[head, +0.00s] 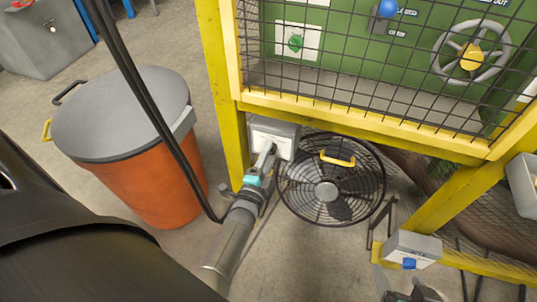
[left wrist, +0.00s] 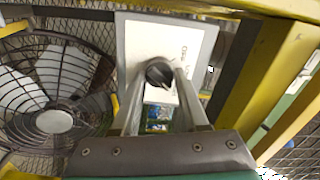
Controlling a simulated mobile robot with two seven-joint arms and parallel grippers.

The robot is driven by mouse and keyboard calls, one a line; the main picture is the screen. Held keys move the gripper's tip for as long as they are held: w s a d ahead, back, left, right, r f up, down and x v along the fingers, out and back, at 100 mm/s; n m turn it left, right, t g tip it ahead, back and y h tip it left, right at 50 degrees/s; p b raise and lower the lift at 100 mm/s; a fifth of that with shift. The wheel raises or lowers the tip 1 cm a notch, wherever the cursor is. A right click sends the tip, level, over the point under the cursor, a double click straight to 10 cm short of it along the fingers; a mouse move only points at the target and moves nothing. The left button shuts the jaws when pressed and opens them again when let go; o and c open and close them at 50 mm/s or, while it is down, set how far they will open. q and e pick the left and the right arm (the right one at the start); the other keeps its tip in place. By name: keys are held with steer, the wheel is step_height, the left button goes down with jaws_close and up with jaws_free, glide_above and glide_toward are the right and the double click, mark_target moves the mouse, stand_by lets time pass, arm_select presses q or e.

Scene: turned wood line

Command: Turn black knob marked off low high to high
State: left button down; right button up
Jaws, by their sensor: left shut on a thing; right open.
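The black knob (left wrist: 158,73) sits on a light plate (left wrist: 137,40) with printed lettering, too blurred to read fully. A pale pointer mark shows on the knob. In the head view the plate belongs to a grey control box (head: 287,130) on the yellow post, and the knob is hidden. My left gripper (head: 267,153) reaches the box's face; in the left wrist view its fingers (left wrist: 157,85) are shut on the knob from both sides. My right gripper (head: 408,294), partly cut off at the bottom edge of the head view, is open and away from the box.
A black caged fan (head: 326,191) stands close right of my left gripper. An orange bin with a grey lid (head: 120,105) is at left. Yellow frame and mesh guard a green machine (head: 340,40). A grey box with a blue button (head: 412,248) is near my right gripper.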

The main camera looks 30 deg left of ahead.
arm_select(q)
steer(key=shift+f+m, duration=0.1)
steer(key=shift+m, duration=0.4)
arm_select(e)
steer(key=shift+w+a, duration=0.15)
steer(key=shift+a, duration=0.15)
arm_select(q)
steer(key=shift+c, duration=2.1)
jaws_free()
steer(key=shift+s, duration=0.1)
arm_select(e)
steer(key=shift+s, duration=0.2)
